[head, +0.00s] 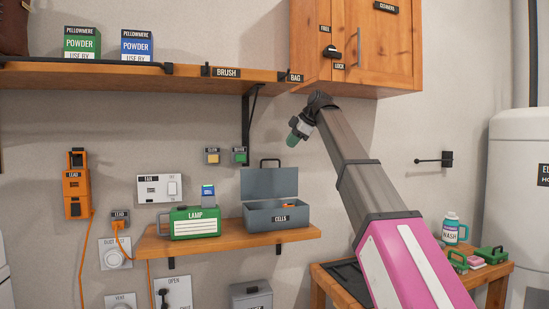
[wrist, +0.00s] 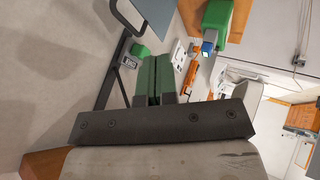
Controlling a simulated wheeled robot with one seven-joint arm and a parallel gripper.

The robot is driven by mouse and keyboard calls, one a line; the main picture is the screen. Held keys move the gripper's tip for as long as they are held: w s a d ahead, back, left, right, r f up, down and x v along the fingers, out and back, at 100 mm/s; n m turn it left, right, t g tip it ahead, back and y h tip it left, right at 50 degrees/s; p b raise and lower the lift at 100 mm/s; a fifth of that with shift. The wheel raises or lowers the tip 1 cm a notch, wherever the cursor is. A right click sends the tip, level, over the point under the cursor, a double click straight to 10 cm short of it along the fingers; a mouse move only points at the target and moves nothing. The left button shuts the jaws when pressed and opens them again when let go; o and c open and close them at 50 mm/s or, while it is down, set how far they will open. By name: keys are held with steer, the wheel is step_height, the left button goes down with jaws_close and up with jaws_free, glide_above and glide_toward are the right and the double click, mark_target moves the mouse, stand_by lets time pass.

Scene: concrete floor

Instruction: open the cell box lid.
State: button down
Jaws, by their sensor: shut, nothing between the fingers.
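The cell box (head: 280,219) is a grey metal box labelled CELLS on the lower wooden shelf in the head view. Its lid (head: 269,184) stands up at the back, so the box is open. A small orange item shows at the box's opening; the rest of the inside is hidden. My gripper (head: 292,139) is above the box, in front of the wall and apart from the raised lid. In the wrist view the green fingers (wrist: 153,78) are together and hold nothing. A grey-blue panel at the top of the wrist view may be part of the box.
A green LAMP case (head: 195,224) stands left of the box on the lower shelf (head: 230,241). A long upper shelf (head: 150,76) with a black bracket (head: 247,125) and a wooden cabinet (head: 375,45) are near my arm. A side table with small items is at right.

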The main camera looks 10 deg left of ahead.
steer(key=w+a+f, duration=0.5)
steer(key=a+f, duration=0.1)
steer(key=a, duration=0.2)
steer(key=shift+w+f, duration=0.25)
steer(key=shift+f, duration=0.1)
steer(key=w+a, duration=0.2)
steer(key=w, duration=0.1)
steer(key=shift+w+r, duration=0.1)
stand_by(0.4)
